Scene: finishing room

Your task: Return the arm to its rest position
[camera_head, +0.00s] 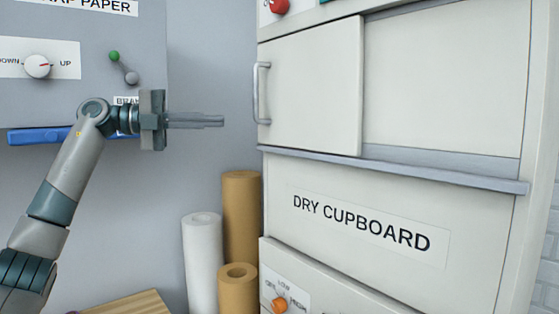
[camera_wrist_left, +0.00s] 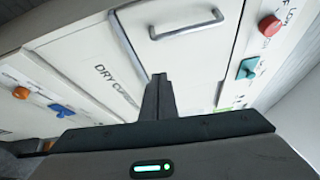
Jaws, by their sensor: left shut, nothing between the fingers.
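My left arm (camera_head: 75,165) comes up from the lower left in the head view. My left gripper (camera_head: 222,120) points right and is shut with nothing in it. Its fingertips are in the air to the left of the cupboard door's handle (camera_head: 262,93), apart from it in the picture. In the left wrist view the closed fingers (camera_wrist_left: 158,77) point toward the cupboard front. My right gripper is not in view.
The dry cupboard (camera_head: 330,175) fills the right side, with a sliding door (camera_head: 315,85) and a ledge below it. Paper rolls (camera_head: 241,210) stand upright beside it. A grey panel (camera_head: 90,70) with a knob (camera_head: 37,66) and a lever (camera_head: 122,67) is behind my arm. A wooden surface (camera_head: 130,303) is below.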

